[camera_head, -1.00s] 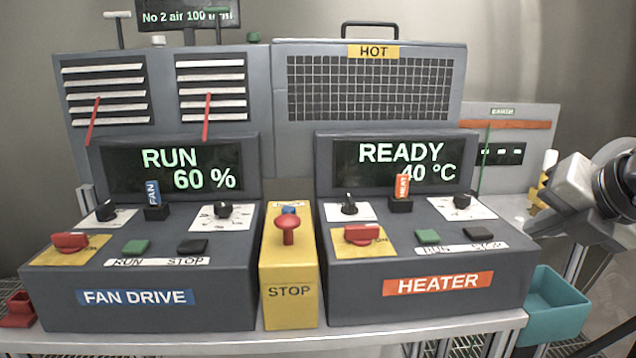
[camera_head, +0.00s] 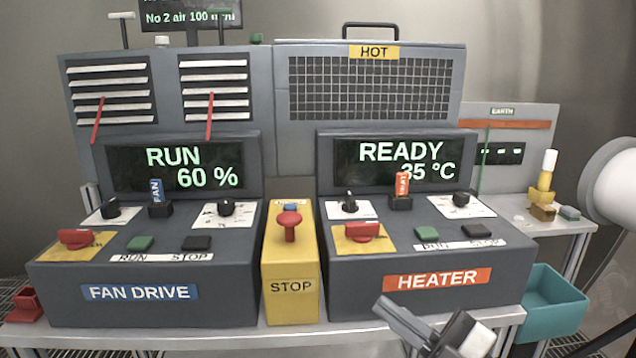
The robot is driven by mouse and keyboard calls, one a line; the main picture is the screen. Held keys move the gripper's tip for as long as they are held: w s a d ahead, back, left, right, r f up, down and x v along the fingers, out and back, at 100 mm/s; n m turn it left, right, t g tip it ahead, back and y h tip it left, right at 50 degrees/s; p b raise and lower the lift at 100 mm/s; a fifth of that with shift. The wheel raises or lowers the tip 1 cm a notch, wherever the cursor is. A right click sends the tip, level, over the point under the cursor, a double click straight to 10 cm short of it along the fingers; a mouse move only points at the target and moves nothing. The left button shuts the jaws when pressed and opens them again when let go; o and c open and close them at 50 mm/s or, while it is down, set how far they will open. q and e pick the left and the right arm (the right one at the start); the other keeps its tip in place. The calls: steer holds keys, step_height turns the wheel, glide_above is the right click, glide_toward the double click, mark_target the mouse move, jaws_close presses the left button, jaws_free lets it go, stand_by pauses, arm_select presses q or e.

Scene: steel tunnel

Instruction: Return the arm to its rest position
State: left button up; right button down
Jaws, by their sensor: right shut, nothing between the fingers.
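My right gripper (camera_head: 408,322) is at the bottom of the view, right of the middle, in front of the heater box (camera_head: 437,280). It is shut and empty, and part of it is cut off by the lower edge. A white link of my right arm shows at the right edge. My left gripper is not in view. The heater display (camera_head: 405,164) reads READY 35 °C. The fan drive box (camera_head: 140,292) has a display (camera_head: 180,167) that reads RUN 60 %.
A yellow STOP box (camera_head: 291,300) with a red knob stands between the two boxes. A teal bin (camera_head: 550,318) hangs at the bench's right end. A yellow and white item (camera_head: 546,175) stands on the bench behind it. A red tray (camera_head: 25,305) sits at far left.

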steer(key=s+d+f+m+t+h, duration=0.1)
steer(key=s+d+f+m+h, duration=0.15)
steer(key=f+m+h, duration=0.55)
steer(key=s+d+f+m+t+h, duration=0.1)
steer(key=d+f+m+h, duration=0.25)
steer(key=f+m, duration=0.55)
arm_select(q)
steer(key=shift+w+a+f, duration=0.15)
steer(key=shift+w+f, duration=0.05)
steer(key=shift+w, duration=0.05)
arm_select(e)
steer(key=s+a+f+m+g+h, duration=0.1)
steer(key=s+f+g, duration=0.4)
steer(key=s+f, duration=0.5)
step_height(320, 180, down, 4)
steer(key=shift+r+h, duration=0.15)
steer(key=shift+h, duration=0.7)
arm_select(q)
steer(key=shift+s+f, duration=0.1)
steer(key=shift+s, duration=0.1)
